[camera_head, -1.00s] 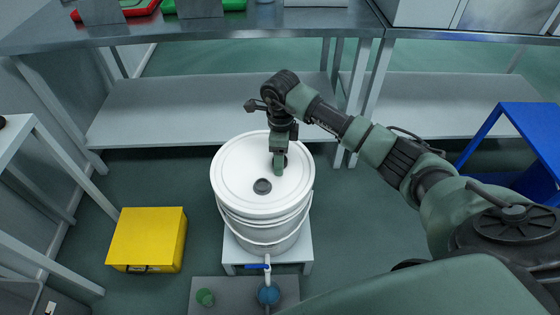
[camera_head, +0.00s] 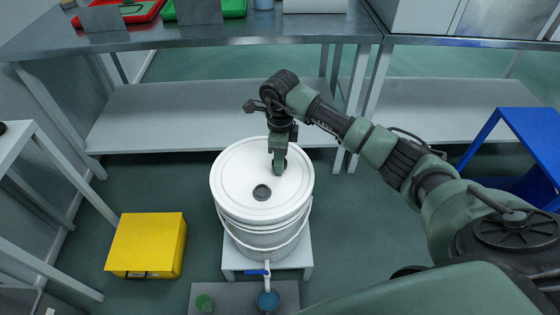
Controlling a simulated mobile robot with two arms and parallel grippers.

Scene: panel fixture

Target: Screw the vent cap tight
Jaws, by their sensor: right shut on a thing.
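A white drum (camera_head: 240,178) with a flat round lid stands upright on a low stand. My right gripper (camera_head: 280,167) comes down onto the back right part of the lid. It is shut on a small dark thing there, which looks like the vent cap; the fingers hide most of it, and I cannot tell how tightly it sits. A separate dark round cap (camera_head: 262,192) sits on the lid in front of the gripper, apart from the fingers. My left gripper is not in view.
A small light stand (camera_head: 306,262) carries the drum, with a blue-handled tap (camera_head: 257,272) at its front. A yellow box (camera_head: 146,245) is on the floor at left. A metal bench (camera_head: 300,30) runs behind; a blue stand (camera_head: 515,125) is at right.

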